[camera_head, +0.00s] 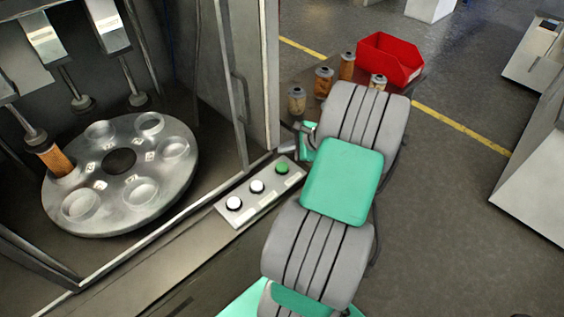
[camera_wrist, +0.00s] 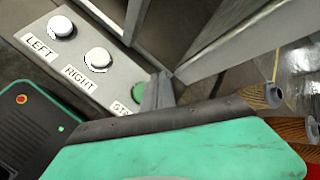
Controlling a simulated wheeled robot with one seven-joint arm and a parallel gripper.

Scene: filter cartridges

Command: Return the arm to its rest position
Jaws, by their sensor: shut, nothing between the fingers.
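My arm, grey with green covers, reaches across the head view. My gripper (camera_head: 290,151) is at its far end, close to the button panel (camera_head: 262,190), and is shut and empty. In the wrist view my gripper (camera_wrist: 166,88) shows as a grey finger right beside the green button (camera_wrist: 138,93), partly covering it. I cannot tell whether it touches the button. The green button (camera_head: 282,168) also shows in the head view, with two white buttons (camera_head: 257,187) to its left. The wrist view reads LEFT and RIGHT under the white ones.
The machine's round plate (camera_head: 120,160) has several round seats; an orange-brown cartridge (camera_head: 56,161) stands at its left. A door frame (camera_head: 238,80) rises near my gripper. Several cartridges (camera_head: 324,82) and a red bin (camera_head: 392,60) stand behind my arm.

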